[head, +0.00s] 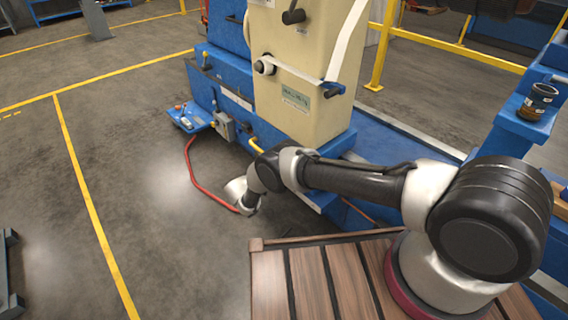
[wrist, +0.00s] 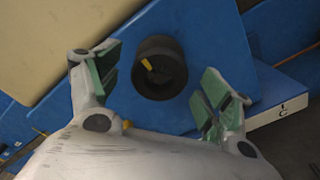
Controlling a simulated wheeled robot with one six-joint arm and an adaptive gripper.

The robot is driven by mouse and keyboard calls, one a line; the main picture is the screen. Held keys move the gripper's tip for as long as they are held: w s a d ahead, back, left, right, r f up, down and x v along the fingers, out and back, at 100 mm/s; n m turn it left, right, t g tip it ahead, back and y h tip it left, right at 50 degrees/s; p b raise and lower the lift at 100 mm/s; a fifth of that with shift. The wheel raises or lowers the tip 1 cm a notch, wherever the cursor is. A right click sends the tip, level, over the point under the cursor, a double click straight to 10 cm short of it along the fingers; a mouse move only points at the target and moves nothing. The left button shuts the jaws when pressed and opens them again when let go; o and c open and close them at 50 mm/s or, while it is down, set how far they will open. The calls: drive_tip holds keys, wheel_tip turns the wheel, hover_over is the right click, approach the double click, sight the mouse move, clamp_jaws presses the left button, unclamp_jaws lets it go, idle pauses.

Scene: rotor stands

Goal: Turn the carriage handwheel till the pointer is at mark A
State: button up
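A dark round handwheel (wrist: 160,82) with a short yellow mark (wrist: 147,64) on its upper left face sits on a blue panel (wrist: 205,45) in the wrist view. I cannot tell whether the yellow mark is the pointer. My gripper (wrist: 160,79) is open, with one green-padded finger left of the wheel and the other right of it, both apart from it. A white plate (wrist: 283,108) at the right carries a tick and the letter C. Mark A is not in view. In the head view my gripper (head: 241,196) reaches down beside the machine, and I cannot make out the wheel.
The machine's cream column (head: 300,100) rises from its blue base (head: 225,90) just behind my arm. A red hose or cable (head: 190,165) runs along the floor near my gripper. A yellow rail (head: 378,60) stands behind.

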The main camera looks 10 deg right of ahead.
drive_tip(key=shift+v, duration=1.7)
drive_tip(key=shift+v, duration=3)
